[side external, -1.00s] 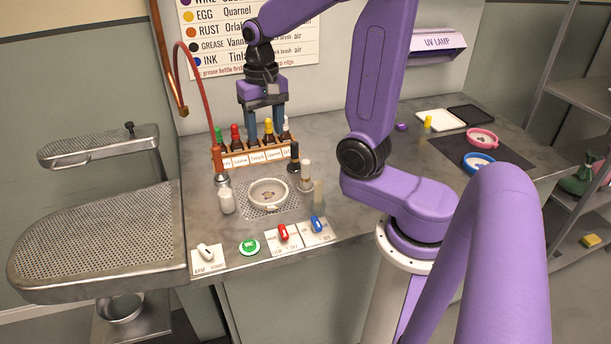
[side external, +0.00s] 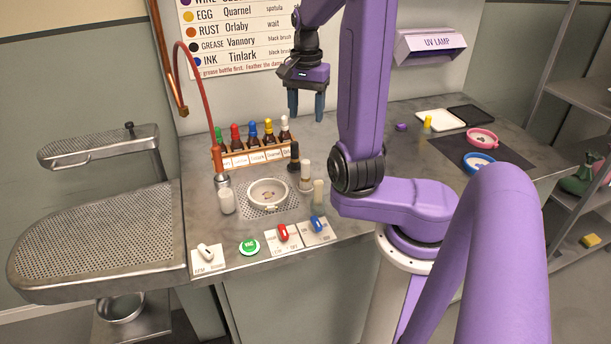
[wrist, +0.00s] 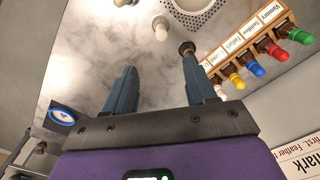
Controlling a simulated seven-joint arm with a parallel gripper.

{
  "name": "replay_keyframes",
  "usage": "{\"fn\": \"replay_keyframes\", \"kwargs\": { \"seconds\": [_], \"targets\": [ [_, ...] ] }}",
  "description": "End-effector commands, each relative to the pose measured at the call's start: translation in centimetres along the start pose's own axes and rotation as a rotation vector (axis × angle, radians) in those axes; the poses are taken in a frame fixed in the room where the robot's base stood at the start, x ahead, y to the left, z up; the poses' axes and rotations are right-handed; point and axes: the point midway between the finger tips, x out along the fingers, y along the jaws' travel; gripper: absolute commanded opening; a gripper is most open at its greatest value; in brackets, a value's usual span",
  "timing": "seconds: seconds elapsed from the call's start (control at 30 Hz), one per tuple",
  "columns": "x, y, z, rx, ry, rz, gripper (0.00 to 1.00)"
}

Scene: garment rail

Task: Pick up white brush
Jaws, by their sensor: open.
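The white brush (side external: 306,172) stands upright on the metal counter, right of the white dish (side external: 268,194). In the wrist view a white round top, seemingly this brush (wrist: 161,24), shows ahead of the fingers. A black brush (side external: 294,156) stands just behind it and a cream-coloured piece (side external: 318,191) just in front. My gripper (side external: 306,106) is open and empty, pointing down, well above the counter and higher than the brush. It also shows in the wrist view (wrist: 158,72), with nothing between its fingers.
A rack of coloured dropper bottles (side external: 252,154) stands behind the dish. Switches (side external: 283,234) line the front edge. A dark mat (side external: 450,150) with pink and blue dishes lies right.

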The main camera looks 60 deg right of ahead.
Motion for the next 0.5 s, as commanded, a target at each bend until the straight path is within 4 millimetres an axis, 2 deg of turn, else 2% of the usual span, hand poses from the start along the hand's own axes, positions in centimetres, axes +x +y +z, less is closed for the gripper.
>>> {"fn": "replay_keyframes", "kwargs": {
  "seconds": [0.17, 0.5],
  "targets": [
    [2.5, 0.1, 0.1, 0.002, -0.005, 0.004, 0.56],
    [8.8, 0.1, 0.1, 0.001, -0.005, 0.004, 0.56]
  ]
}}
